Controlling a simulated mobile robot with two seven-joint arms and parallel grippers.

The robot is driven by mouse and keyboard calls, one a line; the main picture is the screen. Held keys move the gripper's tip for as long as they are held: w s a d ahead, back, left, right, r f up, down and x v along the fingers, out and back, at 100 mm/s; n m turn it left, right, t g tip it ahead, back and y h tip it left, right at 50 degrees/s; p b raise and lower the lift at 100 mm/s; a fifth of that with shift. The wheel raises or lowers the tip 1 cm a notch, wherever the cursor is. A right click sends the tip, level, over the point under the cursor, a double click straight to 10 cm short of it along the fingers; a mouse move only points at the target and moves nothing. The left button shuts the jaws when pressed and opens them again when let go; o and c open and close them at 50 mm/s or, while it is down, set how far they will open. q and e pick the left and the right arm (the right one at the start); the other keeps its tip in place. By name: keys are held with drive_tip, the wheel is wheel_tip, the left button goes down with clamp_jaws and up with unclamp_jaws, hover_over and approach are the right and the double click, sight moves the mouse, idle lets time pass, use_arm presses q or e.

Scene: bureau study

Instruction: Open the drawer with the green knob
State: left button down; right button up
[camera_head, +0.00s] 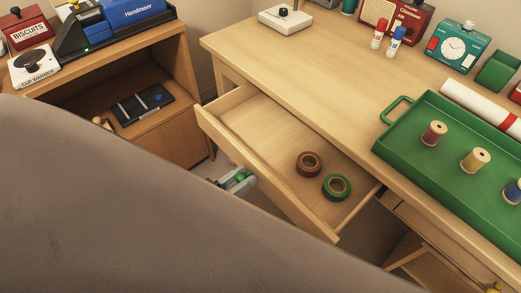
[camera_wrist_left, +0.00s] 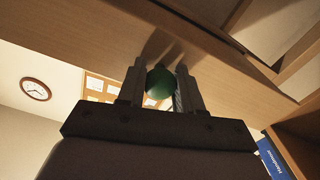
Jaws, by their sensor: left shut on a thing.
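The drawer (camera_head: 285,190) under the desk is pulled out and shows its inside, with a brown tape roll (camera_head: 309,164) and a green tape roll (camera_head: 336,187) in it. My left gripper (camera_head: 240,181) is at the outer side of the drawer front. In the left wrist view, the green knob (camera_wrist_left: 159,83) sits between the fingers of my left gripper (camera_wrist_left: 160,88), which are shut on it. The drawer front (camera_wrist_left: 200,55) rises just beyond the fingertips. My large grey arm link hides the lower left of the head view. My right gripper is not in view.
The desk top (camera_head: 300,65) carries a green tray (camera_head: 440,185) with several thread spools, which overhangs the right part of the desk near the open drawer. A wooden cabinet (camera_head: 185,70) stands left of the desk, with a dark flat item (camera_head: 142,104) on its shelf.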

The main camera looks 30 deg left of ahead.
use_arm(q)
drive_tip(key=v, duration=0.4)
drive_tip(key=shift+d+f+p, duration=0.1)
drive_tip(key=shift+f+p, duration=0.15)
drive_tip(key=shift+p, duration=0.15)
drive_tip(key=c, duration=0.9)
unclamp_jaws()
drive_tip(key=shift+o, duration=0.7)
drive_tip(key=shift+w, duration=0.1)
drive_tip(key=shift+r, duration=0.1)
